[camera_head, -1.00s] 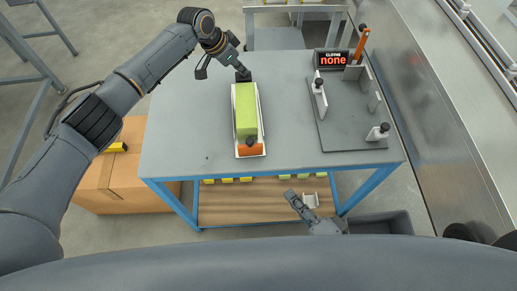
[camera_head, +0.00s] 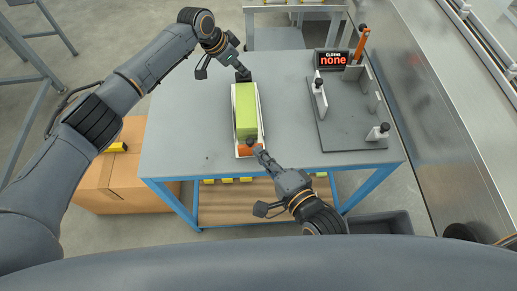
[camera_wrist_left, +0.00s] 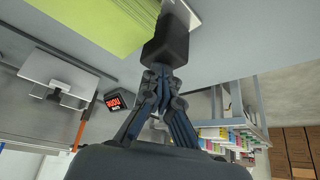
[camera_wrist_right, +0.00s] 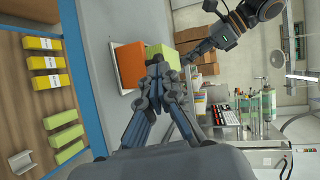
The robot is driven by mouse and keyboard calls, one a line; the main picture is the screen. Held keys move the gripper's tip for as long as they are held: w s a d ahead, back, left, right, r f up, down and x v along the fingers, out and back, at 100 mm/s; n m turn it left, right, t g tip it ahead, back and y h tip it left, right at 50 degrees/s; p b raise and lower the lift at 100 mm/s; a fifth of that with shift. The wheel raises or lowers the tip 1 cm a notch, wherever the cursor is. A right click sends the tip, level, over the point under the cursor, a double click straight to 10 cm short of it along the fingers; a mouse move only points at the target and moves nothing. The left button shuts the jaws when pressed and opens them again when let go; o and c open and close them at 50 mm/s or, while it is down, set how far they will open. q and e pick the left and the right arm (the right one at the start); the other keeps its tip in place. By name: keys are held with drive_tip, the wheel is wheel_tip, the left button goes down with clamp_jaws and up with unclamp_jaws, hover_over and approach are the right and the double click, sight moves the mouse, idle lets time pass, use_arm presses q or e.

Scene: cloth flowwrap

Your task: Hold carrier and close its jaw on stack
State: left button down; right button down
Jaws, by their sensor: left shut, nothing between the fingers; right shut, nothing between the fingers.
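The white carrier (camera_head: 236,106) lies on the grey table with a long green stack (camera_head: 246,112) on it and an orange jaw (camera_head: 244,150) at its near end. My left gripper (camera_head: 243,76) is shut and empty at the carrier's far end; in the left wrist view its tips (camera_wrist_left: 165,45) are close to the white carrier end (camera_wrist_left: 188,12), contact unclear. My right gripper (camera_head: 259,153) is shut and empty, its tips at the right side of the orange jaw. The right wrist view shows the orange jaw (camera_wrist_right: 130,65) and green stack (camera_wrist_right: 165,52) just beyond the fingertips.
A dark fixture plate (camera_head: 350,125) with white posts stands right of the carrier, below a display (camera_head: 332,59) reading "none". A wooden shelf (camera_head: 240,210) with yellow and green blocks is under the table. A cardboard box (camera_head: 115,185) stands left. The table's left part is clear.

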drive_tip(key=shift+x, duration=0.9)
drive_tip(key=shift+w, duration=1.6)
drive_tip(key=v, duration=1.4)
drive_tip(key=shift+s, duration=0.15)
